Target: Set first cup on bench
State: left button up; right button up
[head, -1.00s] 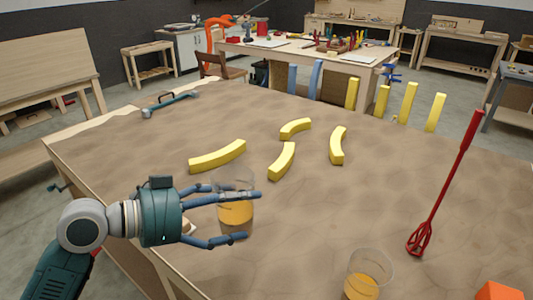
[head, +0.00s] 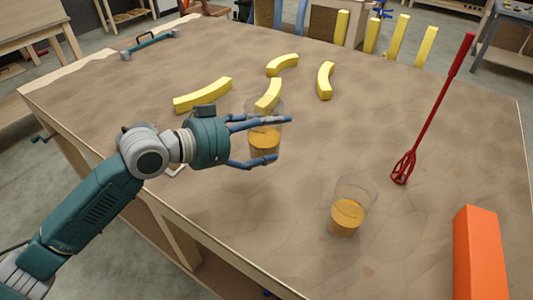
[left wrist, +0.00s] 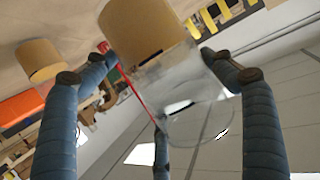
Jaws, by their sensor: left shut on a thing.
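A clear glass cup with orange-brown liquid (head: 264,140) is between the blue fingers of my left gripper (head: 273,140), which is shut on it. The cup looks upright, over the left-middle of the brown bench top (head: 290,215); I cannot tell whether its base touches the bench. In the left wrist view the held cup (left wrist: 145,35) fills the space between the fingers (left wrist: 150,95). A second similar cup (head: 347,215) stands on the bench, right of and nearer than the held one; it also shows in the left wrist view (left wrist: 40,60). My right gripper is not in view.
Several curved yellow blocks (head: 203,95) lie behind the held cup. A red whisk-like tool (head: 430,120) is at the right, and an orange block (head: 480,255) at the near right. A wrench-like tool (head: 150,44) lies far left. Bare bench lies between the two cups.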

pick_arm(q)
notch_tip(320, 180, down, 5)
jog(key=shift+r, duration=0.1)
notch_tip(320, 180, down, 5)
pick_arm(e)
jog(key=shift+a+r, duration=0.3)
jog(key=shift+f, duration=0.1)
pick_arm(q)
jog(key=o, duration=0.4)
jog(key=shift+f, duration=0.2)
jog(key=o, duration=0.4)
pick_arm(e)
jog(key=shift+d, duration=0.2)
